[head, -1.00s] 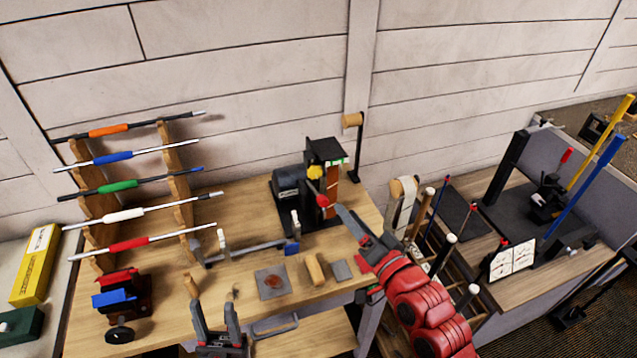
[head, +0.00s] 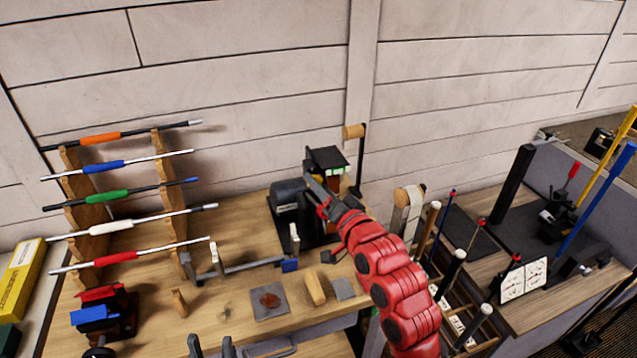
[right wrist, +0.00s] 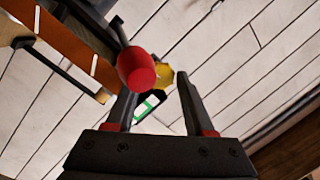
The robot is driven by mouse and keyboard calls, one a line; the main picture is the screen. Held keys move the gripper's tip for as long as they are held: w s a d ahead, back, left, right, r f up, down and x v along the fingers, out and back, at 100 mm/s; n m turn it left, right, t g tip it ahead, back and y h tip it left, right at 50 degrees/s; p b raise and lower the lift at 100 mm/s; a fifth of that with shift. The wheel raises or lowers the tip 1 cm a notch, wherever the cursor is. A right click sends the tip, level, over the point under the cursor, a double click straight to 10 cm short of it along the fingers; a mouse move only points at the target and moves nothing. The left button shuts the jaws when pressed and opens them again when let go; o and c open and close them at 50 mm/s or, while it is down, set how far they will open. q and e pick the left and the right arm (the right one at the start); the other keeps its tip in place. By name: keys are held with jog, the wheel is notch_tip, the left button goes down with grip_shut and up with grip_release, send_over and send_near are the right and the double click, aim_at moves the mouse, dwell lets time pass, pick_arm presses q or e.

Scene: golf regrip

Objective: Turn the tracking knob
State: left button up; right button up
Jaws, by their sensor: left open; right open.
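The black belt sander (head: 324,158) stands on the wooden bench near the wall. In the right wrist view, its yellow knob (right wrist: 163,75) lies in the gap between the fingertips of my open right gripper (right wrist: 158,84), partly hidden behind a red ball (right wrist: 137,70) on a grey lever. The red ball overlaps the left fingertip; contact cannot be told. The orange-brown belt (right wrist: 68,46) is at upper left. In the head view, my right gripper (head: 317,192) covers the sander's front and mostly hides the knobs. My left gripper (head: 211,345) is open and empty at the lower edge.
A rack of golf clubs with coloured grips (head: 110,226) stands at left, with a red and blue vise (head: 103,312) below it. A grey plate (head: 270,302) and a wooden block (head: 315,289) lie before the sander. A bin of upright rods (head: 452,272) is at right.

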jog(key=shift+w+a, duration=0.15)
jog(key=shift+w, duration=0.1)
grip_shut()
